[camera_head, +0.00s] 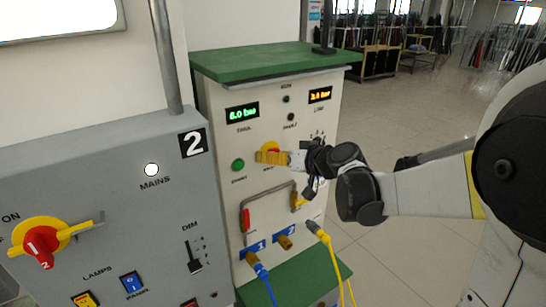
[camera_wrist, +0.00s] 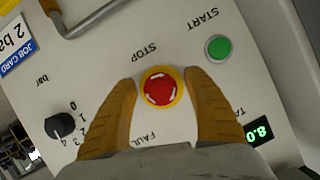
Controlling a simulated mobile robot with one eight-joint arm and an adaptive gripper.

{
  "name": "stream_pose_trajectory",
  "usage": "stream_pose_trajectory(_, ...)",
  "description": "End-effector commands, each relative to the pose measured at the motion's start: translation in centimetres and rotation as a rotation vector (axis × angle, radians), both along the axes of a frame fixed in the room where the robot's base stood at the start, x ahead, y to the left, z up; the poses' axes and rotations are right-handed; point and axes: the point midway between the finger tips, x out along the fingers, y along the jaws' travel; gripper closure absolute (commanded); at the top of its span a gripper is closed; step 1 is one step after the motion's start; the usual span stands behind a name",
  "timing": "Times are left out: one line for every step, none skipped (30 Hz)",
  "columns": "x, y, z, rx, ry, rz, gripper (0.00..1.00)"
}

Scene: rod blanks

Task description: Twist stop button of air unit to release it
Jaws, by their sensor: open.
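The air unit (camera_head: 222,110) is a cream cabinet with a green top. Its stop button (camera_wrist: 160,88) is red with white arrow marks and a yellow ring, under the word STOP in the wrist view. In the head view the stop button (camera_head: 271,148) shows only partly above my fingers. My gripper (camera_wrist: 163,88) is open, with one tan finger on each side of the button. Gaps show between the fingers and the yellow ring in the wrist view. In the head view my gripper (camera_head: 272,157) reaches the panel from the right. Whether the button is pressed in cannot be told.
A green START button (camera_wrist: 218,48) and a black regulator knob (camera_wrist: 60,126) flank the stop button. A metal handle (camera_head: 268,196) and blue and yellow hoses (camera_head: 326,242) are below. A grey panel (camera_head: 100,180) marked 2 stands at left.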

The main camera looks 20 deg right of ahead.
Motion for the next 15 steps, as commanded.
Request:
stream_pose_trajectory(-0.01,0.0,0.0,0.0,0.0,0.0,0.48)
stream_pose_trajectory(-0.02,-0.01,0.01,0.0,0.0,0.0,0.57)
stream_pose_trajectory(-0.02,-0.01,0.01,0.0,0.0,0.0,0.69)
stream_pose_trajectory(-0.02,-0.01,0.01,0.0,0.0,0.0,0.78)
stream_pose_trajectory(-0.02,-0.01,0.01,0.0,0.0,0.0,0.87)
stream_pose_trajectory(-0.02,-0.01,0.01,0.0,0.0,0.0,0.94)
stream_pose_trajectory(-0.02,-0.01,0.01,0.0,0.0,0.0,0.95)
stream_pose_trajectory(-0.01,-0.01,0.02,0.0,0.0,0.0,0.95)
stream_pose_trajectory(-0.02,-0.01,0.02,0.001,0.0,0.0,0.95)
stream_pose_trajectory(-0.02,-0.01,0.02,0.001,0.0,0.0,0.95)
stream_pose_trajectory(-0.01,-0.02,0.0,0.003,0.001,0.0,0.95)
stream_pose_trajectory(-0.01,-0.04,-0.07,0.016,0.005,-0.001,0.95)
stream_pose_trajectory(0.0,-0.06,-0.15,0.037,0.011,-0.001,0.95)
stream_pose_trajectory(0.01,-0.1,-0.22,0.063,0.02,-0.002,0.95)
stream_pose_trajectory(0.02,-0.1,-0.27,0.104,0.034,-0.002,0.95)
